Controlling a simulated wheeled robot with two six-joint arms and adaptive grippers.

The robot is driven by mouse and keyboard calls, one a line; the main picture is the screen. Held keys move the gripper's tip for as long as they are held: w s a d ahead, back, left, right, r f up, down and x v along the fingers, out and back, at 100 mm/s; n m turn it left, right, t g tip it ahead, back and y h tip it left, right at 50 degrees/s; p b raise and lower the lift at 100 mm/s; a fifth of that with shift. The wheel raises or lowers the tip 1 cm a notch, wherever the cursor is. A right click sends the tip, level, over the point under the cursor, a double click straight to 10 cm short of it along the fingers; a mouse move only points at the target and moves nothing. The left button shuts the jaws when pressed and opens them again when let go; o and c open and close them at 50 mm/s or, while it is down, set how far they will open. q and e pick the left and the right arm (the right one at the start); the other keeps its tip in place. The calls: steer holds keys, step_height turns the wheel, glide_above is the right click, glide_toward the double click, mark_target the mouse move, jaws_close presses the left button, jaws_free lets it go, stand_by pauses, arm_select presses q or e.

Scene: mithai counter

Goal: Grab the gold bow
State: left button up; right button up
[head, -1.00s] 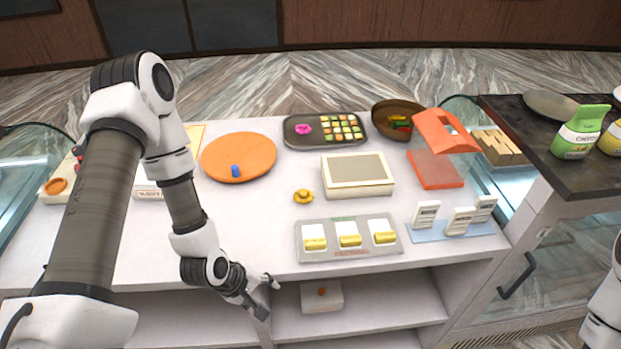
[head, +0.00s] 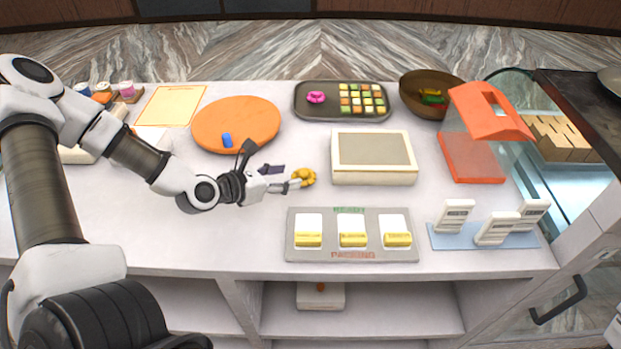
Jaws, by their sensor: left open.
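The gold bow (head: 304,175) lies on the white counter, left of the cream box. My left gripper (head: 291,181) has come in from the left, low over the counter, with its fingertips at the bow's left side. Its jaws are open, and the bow is partly covered by a fingertip. I cannot tell whether the fingers touch the bow. My right gripper is not in view.
A cream box (head: 402,176) stands close right of the bow. A grey packing tray (head: 345,254) with gold bars lies in front. An orange round board (head: 262,116) with a blue piece (head: 227,140) is behind the gripper. A dark sweets tray (head: 328,113) is at the back.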

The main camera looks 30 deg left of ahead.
mark_target(302, 174)
arm_select(q)
steer(key=shift+d+f, duration=0.1)
steer(key=shift+d, duration=0.15)
steer(key=x, duration=0.5)
steer(key=shift+w+a+b, duration=0.1)
steer(key=shift+a+b, duration=0.1)
steer(key=shift+b, duration=0.1)
steer(key=shift+w+d+f, duration=0.15)
steer(key=shift+w+d, duration=0.15)
steer(key=shift+w, duration=0.1)
steer(key=shift+a, duration=0.1)
steer(key=c, duration=0.9)
steer(key=shift+c, duration=0.2)
